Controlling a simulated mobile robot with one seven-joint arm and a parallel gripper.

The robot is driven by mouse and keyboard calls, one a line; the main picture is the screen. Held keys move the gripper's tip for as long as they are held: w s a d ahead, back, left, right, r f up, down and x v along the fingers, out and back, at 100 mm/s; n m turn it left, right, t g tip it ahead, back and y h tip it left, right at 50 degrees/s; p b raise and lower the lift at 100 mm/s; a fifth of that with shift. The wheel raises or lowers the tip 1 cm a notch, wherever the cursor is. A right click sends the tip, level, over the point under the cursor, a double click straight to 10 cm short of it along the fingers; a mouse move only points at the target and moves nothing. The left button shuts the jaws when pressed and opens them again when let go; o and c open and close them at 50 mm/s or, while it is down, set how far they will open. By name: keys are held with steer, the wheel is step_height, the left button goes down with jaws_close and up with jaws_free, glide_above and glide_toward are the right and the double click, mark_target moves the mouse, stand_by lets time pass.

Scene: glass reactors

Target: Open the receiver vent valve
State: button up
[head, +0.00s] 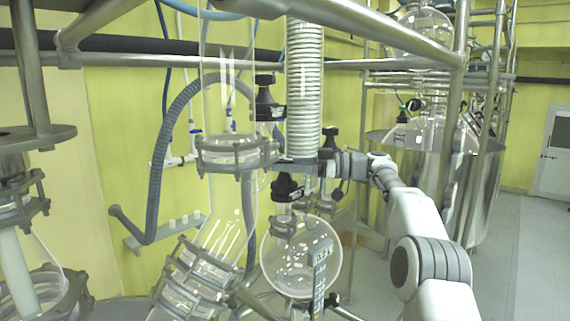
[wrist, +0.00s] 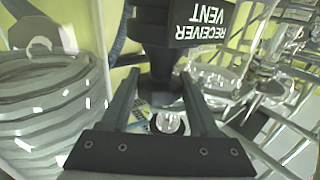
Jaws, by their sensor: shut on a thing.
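The receiver vent valve (wrist: 172,25) is a black knob whose white "RECEIVER VENT" label reads upside down at the top of the wrist view. A narrower black part of it reaches down between my fingers. My gripper (wrist: 160,80) is shut on that part, one dark finger on each side. In the head view my gripper (head: 293,167) comes in from the right, just above a black knob (head: 287,187) over the round glass receiver flask (head: 300,258). The fingertips are small there, and the exact contact is hard to see.
Another black knob (head: 267,97) is above left and one (head: 330,138) is right beside my wrist. A coiled condenser (head: 304,85) stands behind, a clamped glass column (head: 237,153) to the left. Metal frame tubes (head: 330,15) cross overhead. Open floor lies at right.

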steer(key=o, duration=1.1)
steer(key=shift+a+f+t+b, duration=0.15)
steer(key=shift+t+b, duration=0.15)
steer(key=shift+b, duration=0.7)
steer(key=shift+f+m+t+b, duration=0.1)
steer(key=shift+m+t+b, duration=0.25)
steer(key=shift+b, duration=0.25)
steer(key=shift+m+t+b, duration=0.35)
steer(key=shift+t+b, duration=0.1)
steer(key=shift+b, duration=0.6)
steer(key=shift+m+t+b, duration=0.4)
steer(key=shift+t+b, duration=0.2)
steer(key=shift+b, duration=0.45)
